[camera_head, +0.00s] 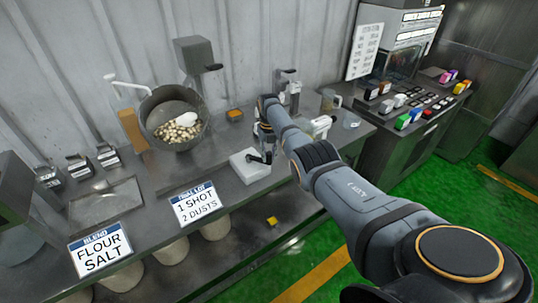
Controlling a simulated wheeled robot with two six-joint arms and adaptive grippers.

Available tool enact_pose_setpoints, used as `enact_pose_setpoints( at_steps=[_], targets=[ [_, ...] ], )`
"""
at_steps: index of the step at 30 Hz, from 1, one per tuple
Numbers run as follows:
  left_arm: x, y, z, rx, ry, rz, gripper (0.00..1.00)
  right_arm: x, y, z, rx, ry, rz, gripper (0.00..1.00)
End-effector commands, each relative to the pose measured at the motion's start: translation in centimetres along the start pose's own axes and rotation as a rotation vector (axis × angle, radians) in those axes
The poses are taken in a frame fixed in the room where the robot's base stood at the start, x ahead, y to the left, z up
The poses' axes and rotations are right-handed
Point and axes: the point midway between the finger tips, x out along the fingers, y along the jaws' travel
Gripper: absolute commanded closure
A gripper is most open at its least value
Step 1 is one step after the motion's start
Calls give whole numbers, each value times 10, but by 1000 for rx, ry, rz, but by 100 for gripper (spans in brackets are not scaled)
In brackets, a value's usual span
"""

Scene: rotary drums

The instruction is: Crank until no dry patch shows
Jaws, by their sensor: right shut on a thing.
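The drum (158,108) is a tilted grey metal bowl on the bench at the left, its mouth facing me. Several pale cream pieces (180,132) lie in its lower part, with a larger white patch or lump (187,119) among them. A white crank handle (127,86) sticks out at the drum's upper left. My right gripper (264,147) points down, right of the drum and apart from its crank. It is shut on a small dark item (260,158) over a white block (246,168); the grip is partly hidden. My left gripper is out of view.
A card (196,204) reads 1 SHOT 2 DUSTS; another (101,249) reads FLOUR SALT. Small dark bins (78,165) stand at the left. A grey box on a post (194,54) rises behind the drum. A button console (405,110) stands at the right.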

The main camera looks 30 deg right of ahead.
Motion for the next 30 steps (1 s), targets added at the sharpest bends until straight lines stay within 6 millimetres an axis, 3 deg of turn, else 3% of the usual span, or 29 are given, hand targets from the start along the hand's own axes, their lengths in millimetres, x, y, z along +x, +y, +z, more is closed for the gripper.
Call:
enact_pose_setpoints(
  at_steps=[2,3,8,19,30],
  targets=[
    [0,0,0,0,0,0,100,1,0,-1,0,3,-1,100],
    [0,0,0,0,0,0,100,1,0,-1,0,4,-1,75],
    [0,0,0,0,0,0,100,1,0,-1,0,3,-1,54],
    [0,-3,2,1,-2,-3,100,-6,0,0,0,1,1,53],
    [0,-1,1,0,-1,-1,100,-90,0,1,0,-2,1,53]
  ],
)
